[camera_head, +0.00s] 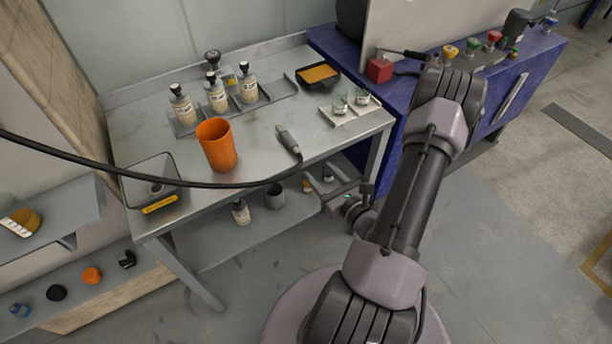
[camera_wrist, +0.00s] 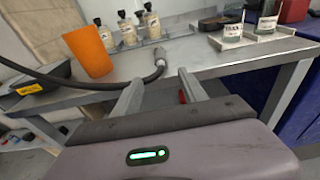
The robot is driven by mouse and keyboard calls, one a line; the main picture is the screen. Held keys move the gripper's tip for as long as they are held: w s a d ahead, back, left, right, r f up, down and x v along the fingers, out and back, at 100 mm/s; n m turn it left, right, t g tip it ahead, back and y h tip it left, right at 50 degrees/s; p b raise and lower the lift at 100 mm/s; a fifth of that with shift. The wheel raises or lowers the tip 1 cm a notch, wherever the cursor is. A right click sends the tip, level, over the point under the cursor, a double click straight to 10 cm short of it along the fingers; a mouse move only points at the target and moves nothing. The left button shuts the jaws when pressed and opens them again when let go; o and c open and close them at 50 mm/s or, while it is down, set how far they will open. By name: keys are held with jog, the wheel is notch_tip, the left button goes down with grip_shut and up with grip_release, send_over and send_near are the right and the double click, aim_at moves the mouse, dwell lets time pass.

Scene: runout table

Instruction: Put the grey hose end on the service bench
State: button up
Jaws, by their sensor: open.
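The grey hose end (camera_head: 288,141) lies on the steel-topped table (camera_head: 265,125), close to its front edge. Its black hose (camera_head: 225,185) bends over that edge and runs off to the left. In the wrist view the hose end (camera_wrist: 160,57) shows beyond the fingers. My gripper (camera_head: 332,200) is open and empty, in front of the table edge and to the lower right of the hose end. In the wrist view its two fingers (camera_wrist: 160,86) point toward the table, apart from the hose. Which surface is the service bench is not marked in these views.
An orange cup (camera_head: 217,146) stands left of the hose end; several bottles (camera_head: 216,92) stand in a tray behind. A small rack with glass jars (camera_head: 350,106) is at right. A blue bench (camera_head: 400,90) adjoins the table. A lower shelf (camera_head: 225,235) holds containers.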

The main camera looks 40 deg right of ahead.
jog(key=w+a+r+n+g+y, duration=0.1)
jog(key=w+a+r+n+y, duration=0.2)
jog(key=a+r+n+y, duration=0.5)
jog(key=w+a+r+n+g+y, duration=0.1)
jog(key=w+a+r+n+y, duration=0.35)
jog(key=a, duration=0.45)
jog(key=s+a+r+n+g+y, duration=0.1)
jog(key=s+a+r+n+g, duration=0.2)
jog(key=s+a+n+g, duration=0.4)
jog(key=s+a+r+n+g+y, duration=0.25)
jog(key=a+n, duration=0.25)
jog(key=a, duration=0.4)
jog(key=s+r+n+g+h, duration=0.2)
jog(key=s+n+h, duration=0.5)
jog(key=r+n+t+h, duration=0.1)
jog(key=w+d+r+n+t+h, duration=0.1)
jog(key=r, duration=0.1)
jog(key=d+r+n+t+h, duration=0.1)
jog(key=shift+w+d+r+t, duration=0.15)
jog(key=shift+t, duration=0.1)
